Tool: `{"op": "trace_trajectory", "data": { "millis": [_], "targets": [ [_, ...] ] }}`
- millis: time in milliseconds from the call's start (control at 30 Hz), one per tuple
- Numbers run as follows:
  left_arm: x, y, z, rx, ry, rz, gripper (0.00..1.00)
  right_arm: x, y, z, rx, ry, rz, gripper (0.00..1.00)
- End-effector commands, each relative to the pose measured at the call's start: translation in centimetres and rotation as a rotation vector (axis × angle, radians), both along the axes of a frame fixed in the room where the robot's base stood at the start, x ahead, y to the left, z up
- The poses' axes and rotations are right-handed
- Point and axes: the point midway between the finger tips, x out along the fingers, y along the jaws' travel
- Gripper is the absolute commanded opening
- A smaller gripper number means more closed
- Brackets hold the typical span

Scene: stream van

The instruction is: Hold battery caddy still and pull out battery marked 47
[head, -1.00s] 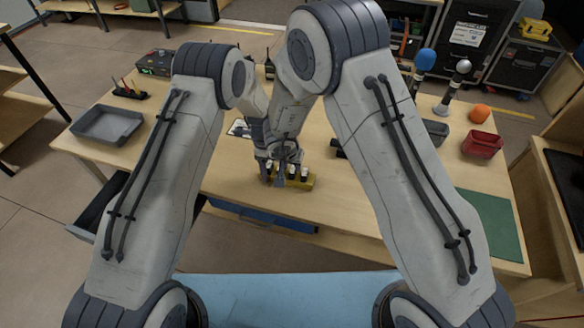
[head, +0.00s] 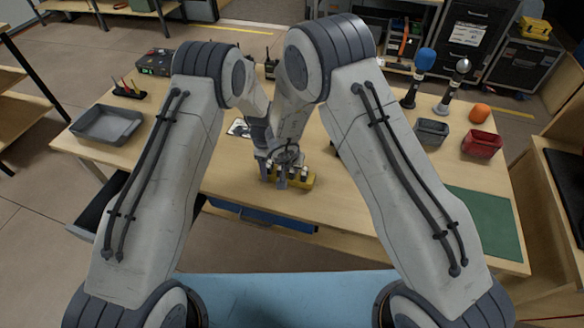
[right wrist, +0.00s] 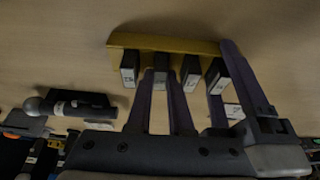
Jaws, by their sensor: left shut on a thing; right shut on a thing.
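The yellow battery caddy (head: 304,185) stands on the wooden table with several dark, white-labelled batteries in a row. It also shows in the right wrist view (right wrist: 200,45). My right gripper (right wrist: 163,85) is shut around one battery (right wrist: 160,72), second from the left there; I cannot read its label, so I cannot tell whether it is 47. The battery appears still in line with the row. My left gripper (right wrist: 230,70) is shut at the caddy's right end in that view, beside the rightmost battery (right wrist: 217,77). In the head view both grippers crowd together over the caddy and hide part of it.
A grey tray (head: 107,125) lies at the table's left. A grey bin (head: 432,131), a red bin (head: 482,144), an orange ball (head: 480,113), microphones (head: 424,62) and a green mat (head: 487,222) are at the right. The table in front of the caddy is clear.

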Motion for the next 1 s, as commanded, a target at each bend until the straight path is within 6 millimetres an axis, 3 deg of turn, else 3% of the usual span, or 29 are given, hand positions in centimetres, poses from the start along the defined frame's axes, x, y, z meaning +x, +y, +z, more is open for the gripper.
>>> {"op": "trace_trajectory", "data": {
  "millis": [1000],
  "targets": [
    [0.0,0.0,0.0,0.000,-0.001,0.000,0.03,0.0,0.0,2.3,0.000,-0.001,0.000,0.00]
  ]
}}
